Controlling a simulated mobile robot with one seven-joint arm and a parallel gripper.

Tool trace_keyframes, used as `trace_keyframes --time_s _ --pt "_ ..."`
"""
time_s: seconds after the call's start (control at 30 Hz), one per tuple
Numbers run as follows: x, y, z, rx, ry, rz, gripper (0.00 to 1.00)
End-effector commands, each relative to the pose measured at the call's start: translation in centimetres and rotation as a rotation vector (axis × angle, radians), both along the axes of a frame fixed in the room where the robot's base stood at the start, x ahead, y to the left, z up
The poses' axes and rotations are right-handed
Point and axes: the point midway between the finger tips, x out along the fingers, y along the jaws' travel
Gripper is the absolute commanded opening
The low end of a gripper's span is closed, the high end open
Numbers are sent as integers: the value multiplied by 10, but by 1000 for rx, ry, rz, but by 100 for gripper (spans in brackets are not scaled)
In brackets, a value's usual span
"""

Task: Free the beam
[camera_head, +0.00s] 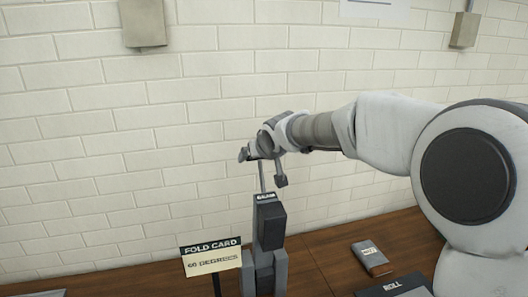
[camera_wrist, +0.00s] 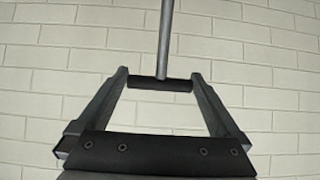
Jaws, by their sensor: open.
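A dark grey upright stand (camera_head: 268,225) with a small label, apparently reading BEAM, rises from the wooden bench. A thin metal rod (camera_head: 262,177) stands up from its top. In the wrist view the rod (camera_wrist: 165,40) ends in a black crossbar (camera_wrist: 160,84). My gripper (camera_head: 262,166) is at the rod's upper end. In the wrist view my gripper (camera_wrist: 158,76) is open, with the crossbar lying between its two fingers. I cannot tell whether either finger touches it. The crossbar is mostly hidden by my gripper in the head view.
A card (camera_head: 211,260) reading FOLD CARD, 60 or 66 degrees, stands left of the stand. A small dark labelled block (camera_head: 371,259) lies on the bench (camera_head: 335,250) to the right. A dark panel marked ROLL (camera_head: 395,286) is nearer. A white brick wall (camera_head: 120,120) is behind.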

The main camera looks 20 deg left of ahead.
Motion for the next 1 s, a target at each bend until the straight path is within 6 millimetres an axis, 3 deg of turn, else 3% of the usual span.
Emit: trace_keyframes --time_s 0.7,1.0 --pt "-80 -60 77 0 -4 -5 100" --pt "-104 -77 98 -1 -1 -2 100"
